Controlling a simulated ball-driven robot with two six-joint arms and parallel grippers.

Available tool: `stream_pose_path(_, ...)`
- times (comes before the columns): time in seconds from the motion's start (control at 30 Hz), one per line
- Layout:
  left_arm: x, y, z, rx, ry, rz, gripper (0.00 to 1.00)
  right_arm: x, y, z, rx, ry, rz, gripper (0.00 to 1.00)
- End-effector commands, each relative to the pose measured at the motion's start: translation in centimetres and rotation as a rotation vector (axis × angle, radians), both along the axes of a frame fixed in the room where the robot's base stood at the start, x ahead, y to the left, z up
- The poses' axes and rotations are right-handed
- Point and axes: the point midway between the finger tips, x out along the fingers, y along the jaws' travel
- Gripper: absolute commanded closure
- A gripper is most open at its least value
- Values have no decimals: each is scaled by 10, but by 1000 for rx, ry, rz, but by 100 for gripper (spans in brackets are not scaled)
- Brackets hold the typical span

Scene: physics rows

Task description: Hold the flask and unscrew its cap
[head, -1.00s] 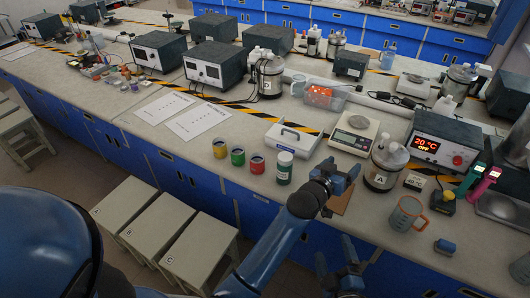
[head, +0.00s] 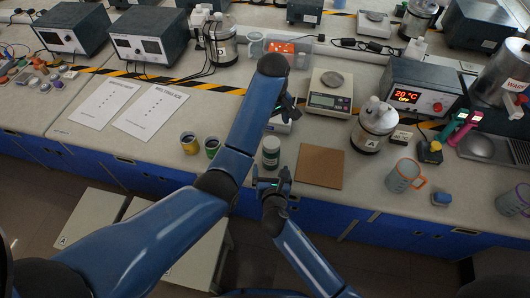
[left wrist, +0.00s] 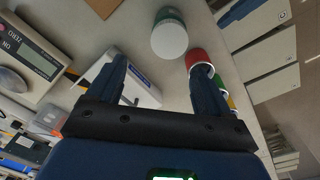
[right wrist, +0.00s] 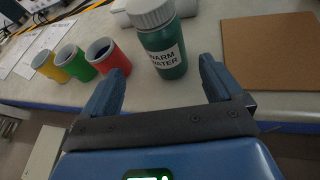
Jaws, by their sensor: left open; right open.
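The flask (head: 271,153) is a dark green bottle with a white cap, standing upright near the table's front edge. In the right wrist view the flask (right wrist: 166,48) shows a "WARM WATER" label and its ribbed cap (right wrist: 150,12). My right gripper (head: 272,184) is open and empty, just in front of the flask, which stands beyond its fingertips. My left gripper (head: 288,108) is open and empty, above the table behind the flask. In the left wrist view the flask (left wrist: 169,36) is seen from above, cap towards the camera, beyond the fingers and apart from them.
Yellow (right wrist: 47,66), green (right wrist: 76,59) and red (right wrist: 107,55) cups stand left of the flask. A brown board (head: 320,166) lies to its right. A scale (head: 330,92), a jar labelled A (head: 373,128) and an orange-handled mug (head: 404,176) stand farther right. My left arm partly hides the cups.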

Motion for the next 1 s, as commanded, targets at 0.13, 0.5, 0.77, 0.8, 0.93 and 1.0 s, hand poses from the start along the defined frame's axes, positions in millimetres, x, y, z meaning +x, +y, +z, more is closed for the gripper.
stream_pose_path(0.13, -9, 4, 0, 18, 45, 38, 20, 0, -4, -1, -84, 1, 15, 7)
stream_pose_path(0.5, -10, 4, 0, 19, 50, 60, 20, 21, -3, -9, -129, -1, 30, 7)
stream_pose_path(0.77, -10, 4, 0, 18, 48, 59, 20, 58, -1, -25, -127, 0, 28, 7)
stream_pose_path(0.8, -10, 4, 0, 18, 48, 59, 20, 63, 0, -28, -128, 0, 29, 7)
stream_pose_path(0.93, -10, 4, 0, 18, 48, 59, 20, 79, 1, -34, -126, -1, 30, 7)
stream_pose_path(1.0, -10, 4, 0, 18, 48, 59, 20, 85, 1, -37, -128, 0, 29, 7)
